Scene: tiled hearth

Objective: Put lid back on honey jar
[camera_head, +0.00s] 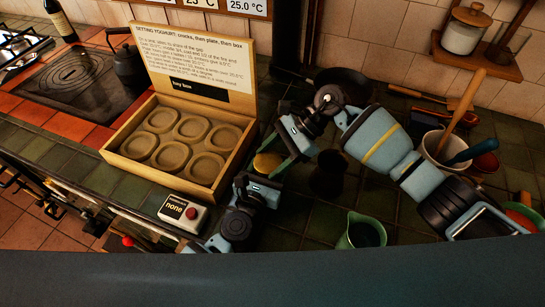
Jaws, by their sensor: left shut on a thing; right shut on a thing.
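My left gripper (259,188) comes in from the lower left and is shut beside a small yellow round thing (267,163), which looks like the honey jar's lid. My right gripper (291,158) reaches in from the right and is shut at the right side of that yellow thing. The two grippers are close together around it. The honey jar's body is hidden by the grippers, and I cannot tell whether lid and jar touch.
A dark cylindrical vessel (328,173) and a green jug (362,232) stand to the right. A utensil crock (445,155) is farther right.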

